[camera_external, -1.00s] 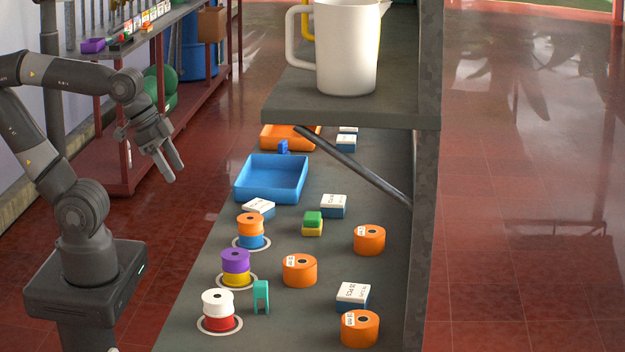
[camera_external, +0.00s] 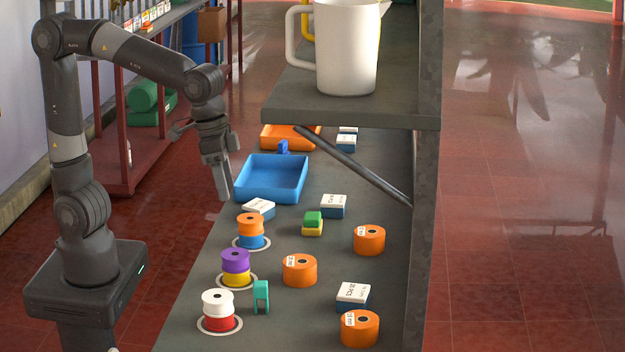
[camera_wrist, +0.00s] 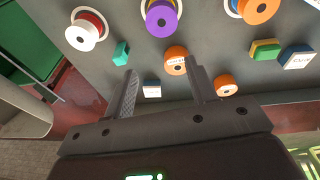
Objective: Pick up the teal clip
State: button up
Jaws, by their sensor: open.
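The teal clip (camera_external: 261,297) stands on the grey bench, just right of the white and red spool stack, in the external view. In the wrist view the teal clip (camera_wrist: 121,53) lies above the left fingertip, apart from it. My gripper (camera_external: 222,192) is open and empty, in the air at the bench's left edge beside the blue tray, well behind the clip. Its two fingers (camera_wrist: 160,72) show spread in the wrist view with nothing between them.
The white and red spools (camera_external: 218,311) stand close left of the clip; purple and yellow spools (camera_external: 236,267) stand behind. Orange rolls (camera_external: 300,270) and a white-topped box (camera_external: 353,296) are to the right. An upper shelf with a white jug (camera_external: 347,50) overhangs the bench's right side.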

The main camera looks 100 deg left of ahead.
aim_at(259, 286)
jog(key=w+d+f, duration=0.2)
jog(key=d, duration=0.2)
jog(key=w+d+f+g, duration=0.1)
jog(key=w+d+f, duration=0.1)
jog(key=w+d, duration=0.1)
jog(key=w+d+f+g, duration=0.1)
jog(key=w+d+f, duration=0.2)
jog(key=d, duration=0.2)
jog(key=shift+w+n+y, duration=0.25)
jog(key=shift+n+y, duration=0.05)
jog(key=shift+d+f, duration=0.1)
jog(key=shift+f, duration=0.25)
jog(key=f, duration=1)
jog(key=shift+w+d+f, duration=0.1)
jog(key=shift+w+f, duration=0.1)
jog(key=c, duration=1.1)
